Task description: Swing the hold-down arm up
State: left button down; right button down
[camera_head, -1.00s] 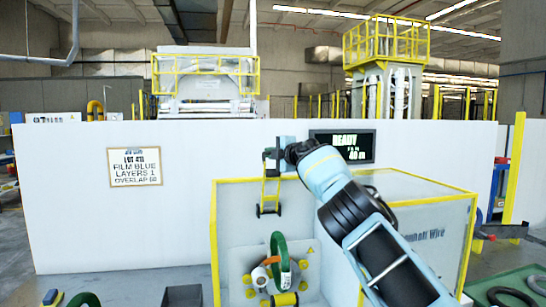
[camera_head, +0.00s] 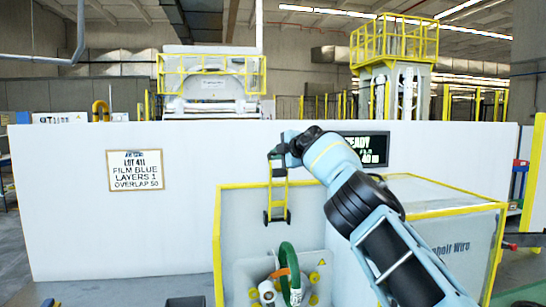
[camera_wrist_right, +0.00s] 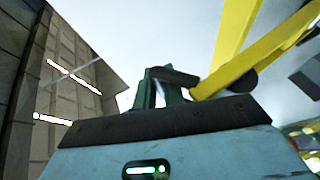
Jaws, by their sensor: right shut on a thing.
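The hold-down arm (camera_head: 278,196) is a narrow yellow frame with black rollers at its lower end. It stands roughly upright in front of the white wall, above the coil, in the head view. My right gripper (camera_head: 277,154) is at its upper end, shut on its dark grip. In the right wrist view the green fingers (camera_wrist_right: 158,88) close around the dark end, and the yellow bars (camera_wrist_right: 243,62) run up to the right. A green coil (camera_head: 289,272) stands upright below, apart from the arm's rollers. My left gripper is not in view.
A yellow-edged machine enclosure (camera_head: 245,210) surrounds the coil on its grey plate with yellow rollers. A white wall (camera_head: 70,220) stands behind, with a lot sign (camera_head: 135,170) and a screen (camera_head: 374,150) partly hidden by my right arm. The space left of the enclosure looks clear.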

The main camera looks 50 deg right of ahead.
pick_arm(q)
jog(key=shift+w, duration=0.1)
pick_arm(e)
jog(key=shift+r, duration=0.15)
jog(key=c, duration=1.5)
grip_release()
jog(key=shift+w, duration=0.15)
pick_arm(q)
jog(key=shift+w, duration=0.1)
